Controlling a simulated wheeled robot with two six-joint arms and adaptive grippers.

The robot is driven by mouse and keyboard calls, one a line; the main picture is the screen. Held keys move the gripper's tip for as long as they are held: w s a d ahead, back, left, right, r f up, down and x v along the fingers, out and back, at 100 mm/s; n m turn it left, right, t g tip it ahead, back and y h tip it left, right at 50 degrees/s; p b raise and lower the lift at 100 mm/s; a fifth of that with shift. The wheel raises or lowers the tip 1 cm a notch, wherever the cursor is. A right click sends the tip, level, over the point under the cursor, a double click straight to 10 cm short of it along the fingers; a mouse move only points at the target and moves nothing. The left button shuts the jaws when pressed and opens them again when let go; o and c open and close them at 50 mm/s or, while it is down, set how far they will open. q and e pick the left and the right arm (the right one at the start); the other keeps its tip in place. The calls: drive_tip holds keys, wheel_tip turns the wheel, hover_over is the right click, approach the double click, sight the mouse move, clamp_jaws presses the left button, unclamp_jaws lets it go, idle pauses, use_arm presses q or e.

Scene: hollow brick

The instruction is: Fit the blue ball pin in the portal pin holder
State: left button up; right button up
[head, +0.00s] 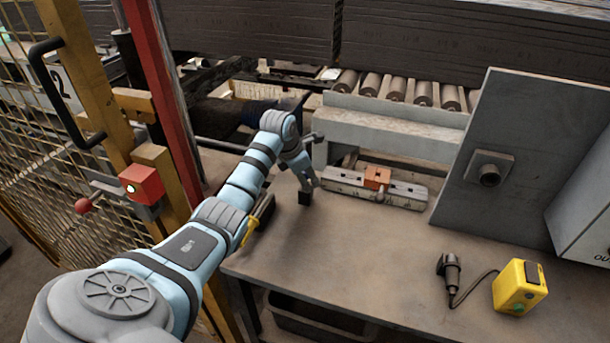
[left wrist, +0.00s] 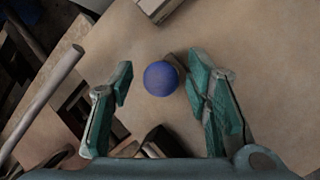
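The blue ball (left wrist: 160,78) of the pin shows in the left wrist view, between the fingertips of my left gripper and nearer the right finger. Its shaft is hidden below the ball. My left gripper (head: 306,188) is open, pointing down over the left part of the bench; in its wrist view a clear gap shows between the left finger and the ball. I cannot make out the blue ball in the head view. A pale bar with dark slots (head: 405,193) and an orange block (head: 377,178) lies right of the gripper; I cannot tell whether it is the holder. My right gripper is out of view.
A yellow box (head: 519,287) and a dark cabled tool (head: 450,266) stand on the bench's right side. A grey upright panel (head: 515,155) rises behind them. Rollers (head: 397,88) run along the back. A mesh fence (head: 45,150) and red post are at left. The front middle bench is clear.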

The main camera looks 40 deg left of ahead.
use_arm(q)
drive_tip(key=v, duration=1.2)
idle(0.3)
